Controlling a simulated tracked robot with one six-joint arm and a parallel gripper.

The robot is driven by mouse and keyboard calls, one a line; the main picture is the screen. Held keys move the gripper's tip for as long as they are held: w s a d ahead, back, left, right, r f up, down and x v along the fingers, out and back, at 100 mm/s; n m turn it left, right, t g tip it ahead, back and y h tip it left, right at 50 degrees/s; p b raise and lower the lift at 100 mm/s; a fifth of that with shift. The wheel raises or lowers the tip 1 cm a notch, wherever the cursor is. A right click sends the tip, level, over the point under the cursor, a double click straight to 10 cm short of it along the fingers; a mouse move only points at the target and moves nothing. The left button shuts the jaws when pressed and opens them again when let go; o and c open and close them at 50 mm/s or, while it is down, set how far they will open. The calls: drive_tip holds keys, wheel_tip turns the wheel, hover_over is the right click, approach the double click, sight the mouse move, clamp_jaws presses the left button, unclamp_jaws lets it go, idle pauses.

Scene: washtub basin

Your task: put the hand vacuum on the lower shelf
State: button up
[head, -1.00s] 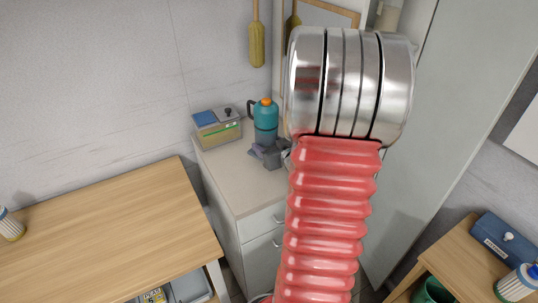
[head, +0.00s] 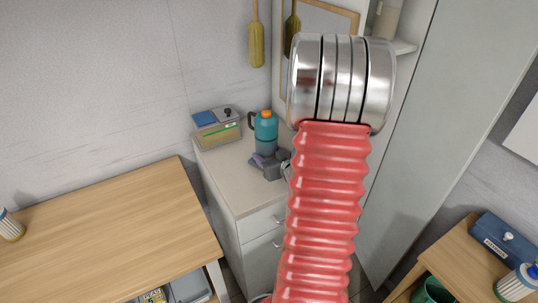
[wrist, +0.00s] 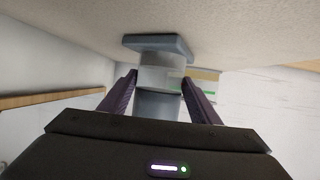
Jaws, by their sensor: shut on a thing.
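The hand vacuum (head: 265,127) is a teal upright body with an orange top and a dark handle on its left. It is over the pale countertop (head: 245,192) in the head view. My gripper (head: 268,163) is shut on its lower part. In the wrist view the vacuum (wrist: 158,78) stands between both fingers, its wide grey-blue end close to the countertop (wrist: 240,25), which shows at the top; I cannot tell if they touch.
A clear box (head: 218,132) with a green stripe stands behind the vacuum on the left. A wooden table (head: 100,235) is at left and another wooden table (head: 440,262) with a blue case (head: 503,240) at right. The front of the countertop is clear.

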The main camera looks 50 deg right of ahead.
drive_tip(key=o, duration=1.3)
drive_tip(key=shift+f, duration=0.1)
